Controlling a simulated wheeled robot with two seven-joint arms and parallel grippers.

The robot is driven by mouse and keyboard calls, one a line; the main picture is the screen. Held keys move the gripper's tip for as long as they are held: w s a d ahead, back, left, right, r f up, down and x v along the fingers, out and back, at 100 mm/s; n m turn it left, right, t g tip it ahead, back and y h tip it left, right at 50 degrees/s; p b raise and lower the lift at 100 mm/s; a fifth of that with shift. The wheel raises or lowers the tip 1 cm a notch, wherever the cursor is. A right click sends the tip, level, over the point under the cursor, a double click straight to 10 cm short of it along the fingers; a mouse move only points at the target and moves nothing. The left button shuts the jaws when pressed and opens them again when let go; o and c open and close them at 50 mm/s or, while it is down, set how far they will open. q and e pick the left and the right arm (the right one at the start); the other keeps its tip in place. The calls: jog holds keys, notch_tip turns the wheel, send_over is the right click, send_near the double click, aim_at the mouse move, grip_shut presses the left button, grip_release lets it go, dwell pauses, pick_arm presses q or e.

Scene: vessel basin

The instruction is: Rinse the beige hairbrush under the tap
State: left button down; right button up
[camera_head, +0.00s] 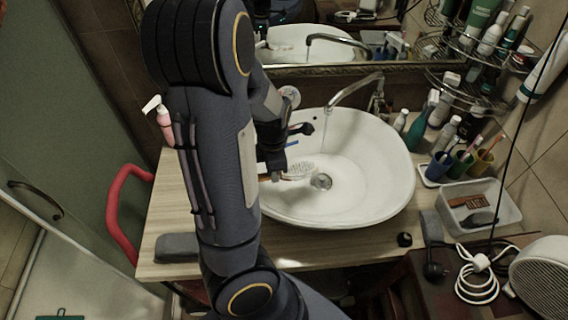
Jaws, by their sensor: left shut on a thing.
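The beige hairbrush (299,171) is held low over the inside of the white basin (385,165), its pale bristled head pointing right. My left gripper (274,167) is shut on the hairbrush near its handle end, and my own arm hides part of the handle. The tap (352,88) arches in from the back right, with its spout end above and to the right of the brush head. A faint streak below the spout may be running water; I cannot tell whether it touches the brush. The drain (321,182) lies just right of the brush head. My right gripper is out of view.
A wire rack (470,55) with bottles stands at the back right. Coloured cups (460,163) and a clear tray (488,215) with a brown comb sit right of the basin. A pink pump bottle (163,122) stands left, behind my arm. A mirror (300,45) hangs behind.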

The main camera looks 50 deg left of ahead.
pick_arm(q)
jog(key=shift+s+a+f, duration=0.1)
jog(key=shift+s+f, duration=0.05)
jog(key=shift+f, duration=0.5)
jog(key=shift+w+f, duration=0.15)
jog(key=shift+w, duration=0.05)
jog(key=shift+w+a+f+b, duration=0.1)
jog(key=shift+w+a+f, duration=0.35)
jog(key=shift+w+a, duration=1.15)
jog(key=shift+w+a+f+b, duration=0.1)
jog(key=shift+w+a+f, duration=0.5)
jog(key=shift+w, duration=1.8)
jog(key=shift+w+a+f+b, duration=0.1)
jog(key=shift+w+a+f, duration=0.2)
jog(key=shift+w+a, duration=1.35)
jog(key=shift+w+d, duration=0.35)
jog(key=shift+d, duration=0.05)
jog(key=shift+w+d, duration=0.1)
jog(key=shift+d, duration=0.1)
jog(key=shift+w+d, duration=0.15)
jog(key=shift+d, duration=0.15)
jog(key=shift+s+a, duration=0.2)
jog(key=shift+a, duration=0.2)
